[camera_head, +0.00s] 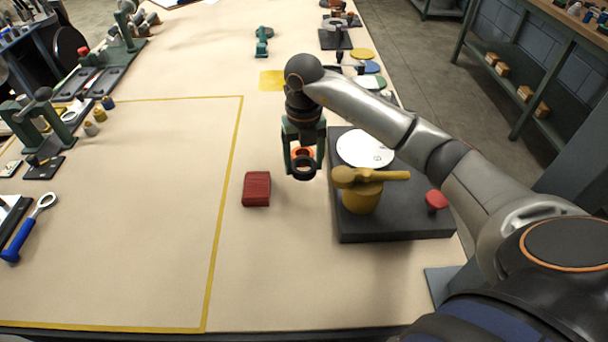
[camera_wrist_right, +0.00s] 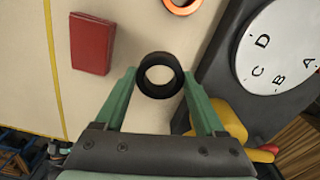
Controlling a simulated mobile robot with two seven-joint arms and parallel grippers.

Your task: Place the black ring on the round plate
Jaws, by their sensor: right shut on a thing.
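The black ring (camera_wrist_right: 160,75) is between the two green fingers of my right gripper (camera_wrist_right: 160,88), which is shut on it. In the head view my right gripper (camera_head: 303,162) holds the black ring (camera_head: 303,169) over the table, left of the dark base block. The round plate (camera_head: 365,148) is white and lies on that block, right of the gripper. In the wrist view the round plate (camera_wrist_right: 283,45) shows the letters A, B, C and D. The ring is apart from the plate. My left gripper is not in view.
A yellow post with a lever (camera_head: 361,192) and a red knob (camera_head: 436,201) stand on the dark block (camera_head: 395,227). A red box (camera_head: 257,189) lies left of the gripper. An orange ring (camera_wrist_right: 182,4) lies on the table near the block. The table inside the yellow line is largely clear.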

